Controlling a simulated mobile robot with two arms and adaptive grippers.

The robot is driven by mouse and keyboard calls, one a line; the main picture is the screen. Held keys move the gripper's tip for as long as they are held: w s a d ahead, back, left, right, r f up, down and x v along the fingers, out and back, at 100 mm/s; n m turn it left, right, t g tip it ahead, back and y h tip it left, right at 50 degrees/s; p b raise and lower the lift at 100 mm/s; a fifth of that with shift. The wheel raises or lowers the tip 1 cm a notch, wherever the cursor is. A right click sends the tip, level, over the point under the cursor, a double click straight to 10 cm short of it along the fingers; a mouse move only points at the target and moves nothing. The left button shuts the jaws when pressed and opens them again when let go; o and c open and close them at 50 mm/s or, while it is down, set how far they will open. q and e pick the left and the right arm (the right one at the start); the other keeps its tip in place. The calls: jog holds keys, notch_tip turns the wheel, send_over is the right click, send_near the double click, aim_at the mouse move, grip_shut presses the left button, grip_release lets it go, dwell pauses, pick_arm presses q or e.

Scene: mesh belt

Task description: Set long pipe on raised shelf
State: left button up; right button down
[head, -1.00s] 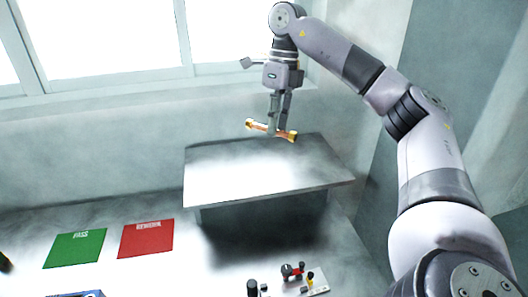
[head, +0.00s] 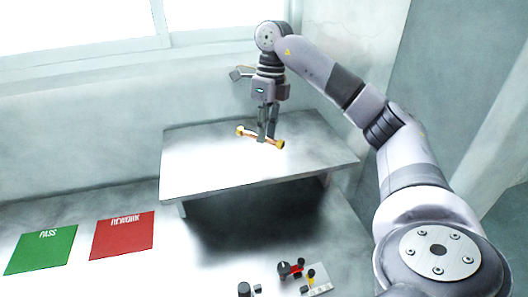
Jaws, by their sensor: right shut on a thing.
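The long pipe (head: 247,133) is a copper-orange tube with brass-yellow ends. My right gripper (head: 266,136) is shut on its middle, fingers pointing down. The pipe lies roughly level, slanting a little down to the right. The raised shelf (head: 205,160) is a grey metal platform on short legs, standing on the table. The pipe shows over the rear half of the shelf top; I cannot tell whether it touches the surface. My left gripper is not in view.
A green PASS mat (head: 42,250) and a red REWORK mat (head: 123,237) lie on the table at left. A small fixture with red and yellow parts (head: 319,284) and a black knob (head: 244,289) stand at the front. The rest of the shelf top is clear.

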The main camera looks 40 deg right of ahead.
aim_at(263, 161)
jog(key=shift+s+f+p, duration=0.1)
jog(key=shift+f+p, duration=0.2)
jog(key=shift+f, duration=0.5)
jog(key=shift+a+f, duration=0.1)
jog(key=shift+f, duration=0.25)
notch_tip(263, 161, down, 3)
jog(key=shift+f+p, duration=0.15)
jog(key=shift+p, duration=0.15)
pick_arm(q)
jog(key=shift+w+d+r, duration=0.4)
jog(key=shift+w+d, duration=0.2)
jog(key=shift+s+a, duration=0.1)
pick_arm(e)
jog(key=c, duration=1.7)
grip_release()
jog(key=shift+f, duration=0.1)
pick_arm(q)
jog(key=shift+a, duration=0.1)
pick_arm(e)
jog(key=shift+o, duration=0.5)
